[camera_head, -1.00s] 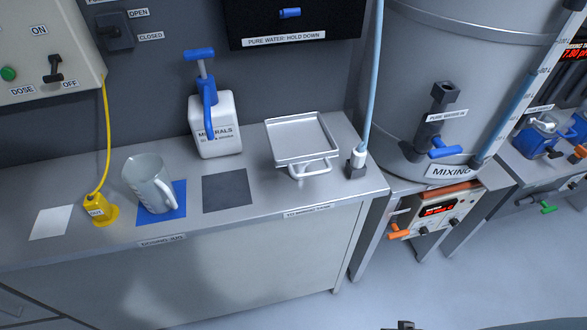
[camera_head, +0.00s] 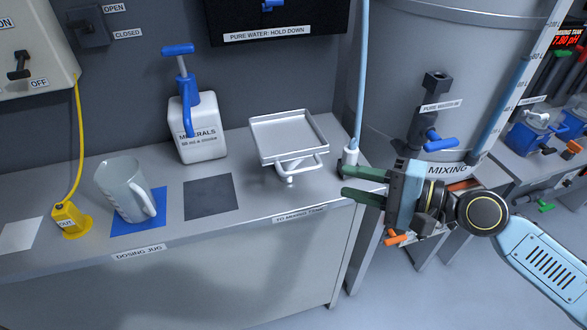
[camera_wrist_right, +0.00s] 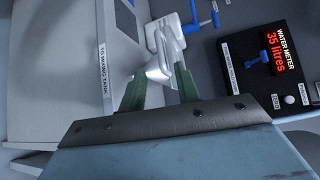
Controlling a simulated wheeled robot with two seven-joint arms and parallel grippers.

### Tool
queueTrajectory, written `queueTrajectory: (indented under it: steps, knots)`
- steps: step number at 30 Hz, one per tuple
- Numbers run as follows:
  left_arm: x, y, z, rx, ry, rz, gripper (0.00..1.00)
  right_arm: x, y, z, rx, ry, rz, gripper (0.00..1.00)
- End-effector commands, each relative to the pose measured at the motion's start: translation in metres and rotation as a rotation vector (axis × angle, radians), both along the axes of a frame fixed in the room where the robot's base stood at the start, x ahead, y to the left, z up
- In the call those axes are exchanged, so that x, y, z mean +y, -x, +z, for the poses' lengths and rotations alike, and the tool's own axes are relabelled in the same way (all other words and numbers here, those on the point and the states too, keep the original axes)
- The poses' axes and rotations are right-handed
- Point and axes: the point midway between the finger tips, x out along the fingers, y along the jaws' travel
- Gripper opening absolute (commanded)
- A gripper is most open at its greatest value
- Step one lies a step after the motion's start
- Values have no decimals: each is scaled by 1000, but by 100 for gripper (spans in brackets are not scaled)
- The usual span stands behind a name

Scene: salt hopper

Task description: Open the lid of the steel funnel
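The steel funnel (camera_head: 289,137) stands on the bench in the head view, its square top flat and level. It looks shut under a shallow, rimmed lid. A curved handle (camera_head: 310,164) sticks out at its front. My right gripper (camera_head: 345,182) is at the bench's right end, to the right of the funnel and apart from it. Its green fingers are spread and point left. In the right wrist view the open fingers (camera_wrist_right: 160,92) show, with a pale metal shape beyond them; I cannot tell which part it is. My left gripper is not in view.
A pale blue hose (camera_head: 359,90) rises from the bench close to my fingertips. The mixing tank (camera_head: 450,60) stands behind my right arm. The minerals bottle (camera_head: 198,150), dosing jug (camera_head: 124,188) and yellow fitting (camera_head: 68,219) are left of the funnel. A dark square (camera_head: 209,196) is bare.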

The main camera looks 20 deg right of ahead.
Motion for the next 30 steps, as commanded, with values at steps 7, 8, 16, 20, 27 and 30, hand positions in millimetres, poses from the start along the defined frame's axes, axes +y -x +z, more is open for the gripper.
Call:
queueTrajectory:
  steps: [7, 8, 16, 20, 27, 30]
  knots:
    - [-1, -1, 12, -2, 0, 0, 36, 27, -26, -2, -6, -4, -4, 33]
    - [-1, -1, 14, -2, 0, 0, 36, 31, -30, -3, -4, -2, -3, 33]
    - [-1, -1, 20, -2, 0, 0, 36, 71, -66, -13, -2, -2, -3, 33]
    - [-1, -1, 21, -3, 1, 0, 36, 83, -78, -17, -3, 1, -4, 33]
    - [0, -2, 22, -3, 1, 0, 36, 92, -85, -20, -2, 4, -3, 33]
    - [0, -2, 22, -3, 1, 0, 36, 92, -86, -20, -2, 4, -3, 33]
